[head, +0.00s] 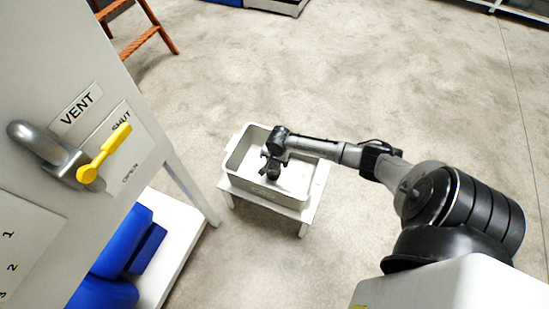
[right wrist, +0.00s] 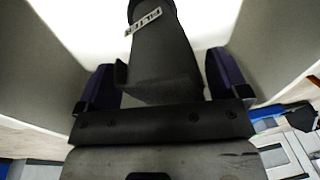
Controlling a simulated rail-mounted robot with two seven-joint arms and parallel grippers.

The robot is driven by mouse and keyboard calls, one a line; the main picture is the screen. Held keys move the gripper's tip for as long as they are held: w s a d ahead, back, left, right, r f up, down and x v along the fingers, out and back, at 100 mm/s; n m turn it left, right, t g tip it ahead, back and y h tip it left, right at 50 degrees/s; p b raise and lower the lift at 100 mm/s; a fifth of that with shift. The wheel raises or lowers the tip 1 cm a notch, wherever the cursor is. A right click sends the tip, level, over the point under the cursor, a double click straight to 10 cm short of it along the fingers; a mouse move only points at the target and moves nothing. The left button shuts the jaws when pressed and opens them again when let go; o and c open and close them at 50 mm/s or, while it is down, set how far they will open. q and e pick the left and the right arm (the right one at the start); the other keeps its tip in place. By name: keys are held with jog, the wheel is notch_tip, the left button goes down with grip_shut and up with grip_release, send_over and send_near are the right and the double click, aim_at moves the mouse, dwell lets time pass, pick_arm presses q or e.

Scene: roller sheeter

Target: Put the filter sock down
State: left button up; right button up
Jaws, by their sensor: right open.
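The filter sock (right wrist: 163,50) is a dark grey piece with a small "FILTER" label in the right wrist view. It lies between the two purple-padded fingers of my right gripper (right wrist: 161,82), with a gap visible on each side. My right gripper (head: 271,164) is open and reaches down into the pale tub (head: 243,150) in the head view. There the sock is mostly hidden by the gripper or merges with it. The sock is over or on the tub's white floor; I cannot tell whether it touches it. My left gripper is not in view.
The tub stands on a low pale stand (head: 303,214). A grey cabinet panel (head: 60,75) with a yellow lever (head: 104,152) fills the left side. Blue objects (head: 130,245) sit on a white shelf below it. The concrete floor around the stand's back and right is clear.

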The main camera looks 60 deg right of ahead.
jog(key=shift+r, duration=0.2)
notch_tip(320, 180, up, 11)
jog(key=s+p, duration=0.2)
jog(key=p, duration=0.5)
jog(key=s+a+r+n+y, duration=0.1)
jog(key=s+a+n, duration=0.5)
jog(key=a, duration=0.5)
jog(key=s+a+n, duration=0.5)
jog(key=a, duration=0.5)
jog(key=s+a+r+n+t, duration=0.2)
jog(key=s+a+r+n, duration=0.3)
jog(key=s+r+n, duration=0.2)
jog(key=shift+s+a+r, duration=0.2)
jog(key=shift+s+r, duration=0.25)
jog(key=shift+r, duration=0.3)
jog(key=shift+r, duration=0.1)
